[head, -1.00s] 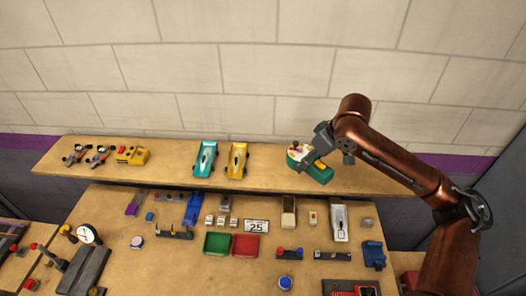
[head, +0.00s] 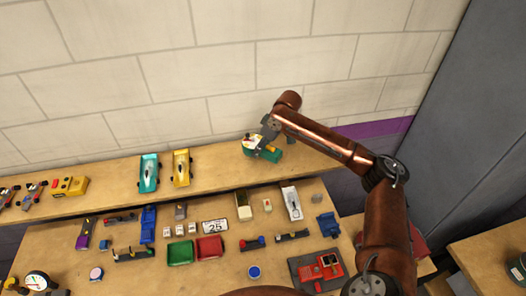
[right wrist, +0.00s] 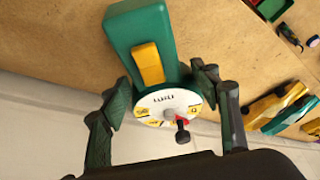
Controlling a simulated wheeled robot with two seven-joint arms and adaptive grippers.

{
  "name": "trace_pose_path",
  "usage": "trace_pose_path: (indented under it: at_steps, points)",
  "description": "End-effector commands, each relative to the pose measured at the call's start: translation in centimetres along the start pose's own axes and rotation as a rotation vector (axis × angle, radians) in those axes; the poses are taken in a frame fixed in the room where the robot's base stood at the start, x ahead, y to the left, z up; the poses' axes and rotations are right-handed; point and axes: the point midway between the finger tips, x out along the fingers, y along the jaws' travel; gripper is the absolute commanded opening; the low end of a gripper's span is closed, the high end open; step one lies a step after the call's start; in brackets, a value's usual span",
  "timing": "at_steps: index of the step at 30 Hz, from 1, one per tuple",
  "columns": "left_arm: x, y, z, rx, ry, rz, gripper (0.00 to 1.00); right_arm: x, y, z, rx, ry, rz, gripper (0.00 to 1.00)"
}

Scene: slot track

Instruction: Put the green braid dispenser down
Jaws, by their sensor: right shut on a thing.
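The green braid dispenser (head: 268,154) is at the right part of the upper shelf in the head view. In the right wrist view it shows as a green body (right wrist: 128,32) with a yellow block and a white printed disc (right wrist: 160,103) with a small dark-and-red knob. My right gripper (right wrist: 160,92) is shut on the dispenser, with one finger on each side of the disc end. In the head view the right gripper (head: 266,135) is at the dispenser's top. I cannot tell whether its base touches the shelf. My left gripper is not in view.
The upper shelf (head: 220,178) holds a teal car (head: 149,172) and a yellow car (head: 181,168) left of the dispenser, with bare wood around it. The lower bench carries a green tray (head: 180,253), a red tray (head: 209,248) and several small parts. The wall stands behind.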

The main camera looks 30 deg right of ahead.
Motion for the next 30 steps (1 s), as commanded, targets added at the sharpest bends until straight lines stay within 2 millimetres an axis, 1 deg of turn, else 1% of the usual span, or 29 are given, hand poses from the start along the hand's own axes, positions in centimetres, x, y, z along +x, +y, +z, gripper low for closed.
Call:
trace_pose_path:
  at_steps: [2, 6, 8, 19, 20, 27, 30]
  points:
    - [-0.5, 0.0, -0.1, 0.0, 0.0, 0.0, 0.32, 1.0, 0.5, 0.3, 0.002, -0.004, -0.001, 0.27]
    - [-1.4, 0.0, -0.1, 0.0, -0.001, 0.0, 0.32, 2.6, 0.5, 1.1, 0.001, -0.002, 0.0, 0.27]
    - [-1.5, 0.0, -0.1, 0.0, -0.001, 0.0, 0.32, 3.1, 0.5, 1.2, 0.0, -0.002, 0.0, 0.27]
    - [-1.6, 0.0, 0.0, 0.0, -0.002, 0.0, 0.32, 3.5, 0.5, 1.4, 0.001, -0.001, 0.001, 0.27]
    - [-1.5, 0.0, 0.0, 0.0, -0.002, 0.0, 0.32, 3.5, 0.5, 1.4, 0.001, -0.001, 0.001, 0.59]
    - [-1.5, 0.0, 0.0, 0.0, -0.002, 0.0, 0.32, 3.6, 0.5, 1.4, 0.001, -0.002, 0.001, 0.75]
    - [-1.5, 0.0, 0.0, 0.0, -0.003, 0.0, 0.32, 3.5, 0.5, 1.4, 0.001, -0.002, 0.001, 0.75]
